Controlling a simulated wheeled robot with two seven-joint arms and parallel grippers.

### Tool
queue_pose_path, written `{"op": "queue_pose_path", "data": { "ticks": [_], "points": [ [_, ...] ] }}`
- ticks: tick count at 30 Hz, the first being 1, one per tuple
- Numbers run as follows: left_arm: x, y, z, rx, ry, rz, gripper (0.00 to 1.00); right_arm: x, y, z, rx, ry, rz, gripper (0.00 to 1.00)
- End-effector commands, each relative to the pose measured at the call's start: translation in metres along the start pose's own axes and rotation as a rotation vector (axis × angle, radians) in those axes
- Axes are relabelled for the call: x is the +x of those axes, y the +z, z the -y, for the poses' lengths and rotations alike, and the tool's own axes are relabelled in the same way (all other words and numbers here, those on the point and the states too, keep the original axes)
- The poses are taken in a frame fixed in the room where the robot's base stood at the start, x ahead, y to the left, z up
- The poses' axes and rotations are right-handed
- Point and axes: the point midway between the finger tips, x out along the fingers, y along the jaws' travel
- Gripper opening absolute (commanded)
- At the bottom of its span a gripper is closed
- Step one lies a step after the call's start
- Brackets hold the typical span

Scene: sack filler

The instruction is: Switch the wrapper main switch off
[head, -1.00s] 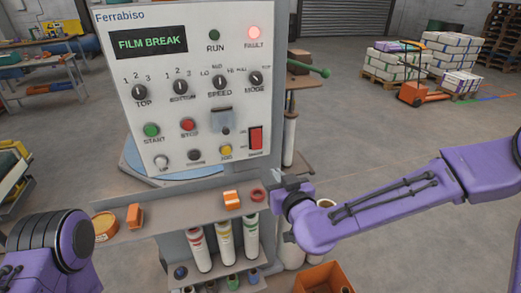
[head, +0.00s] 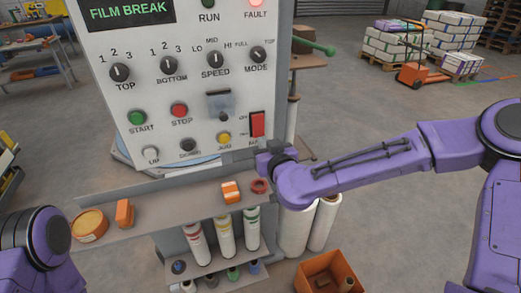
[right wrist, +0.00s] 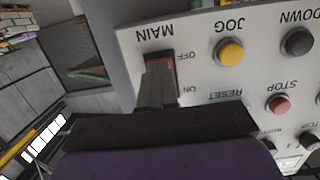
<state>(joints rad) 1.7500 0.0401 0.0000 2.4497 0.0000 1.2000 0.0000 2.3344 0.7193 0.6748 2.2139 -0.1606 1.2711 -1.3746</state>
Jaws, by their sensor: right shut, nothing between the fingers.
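The wrapper main switch (head: 257,124) is a red rocker in a dark frame at the lower right of the light grey control panel (head: 185,95). My right gripper (head: 263,148) is shut and empty, just below the switch in the head view. In the right wrist view, which shows the panel upside down, its closed dark fingers (right wrist: 159,88) reach to the red switch (right wrist: 160,62) and hide part of it. OFF is marked at the MAIN label's end, ON at the other. I cannot tell whether the fingertips touch, nor the rocker's position. My left gripper is out of view.
The yellow jog button (head: 223,138) and the red stop button (head: 179,110) are left of the switch. A shelf (head: 175,203) below the panel carries an orange box (head: 231,192), a red ring (head: 260,186) and a round tin (head: 90,225). The display reads FILM BREAK.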

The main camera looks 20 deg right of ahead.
Motion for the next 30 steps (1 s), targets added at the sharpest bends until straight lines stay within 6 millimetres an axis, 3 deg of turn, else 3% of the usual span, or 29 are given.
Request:
{"op": "queue_pose_path", "data": {
  "ticks": [6, 16, 22, 24, 30],
  "points": [
    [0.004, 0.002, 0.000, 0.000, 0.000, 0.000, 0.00, 0.003, 0.002, -0.011, 0.004, 0.019, -0.001, 0.00],
    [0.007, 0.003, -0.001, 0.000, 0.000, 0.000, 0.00, 0.003, 0.004, -0.013, 0.004, 0.023, -0.005, 0.00],
    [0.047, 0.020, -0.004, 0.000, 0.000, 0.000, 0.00, 0.015, 0.018, -0.011, -0.001, 0.022, -0.102, 0.00],
    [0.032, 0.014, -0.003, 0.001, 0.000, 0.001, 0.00, 0.011, 0.005, -0.011, 0.002, 0.022, -0.093, 0.00],
    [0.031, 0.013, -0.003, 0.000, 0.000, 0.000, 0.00, 0.010, 0.005, -0.010, 0.001, 0.018, -0.093, 0.00]
  ]
}}
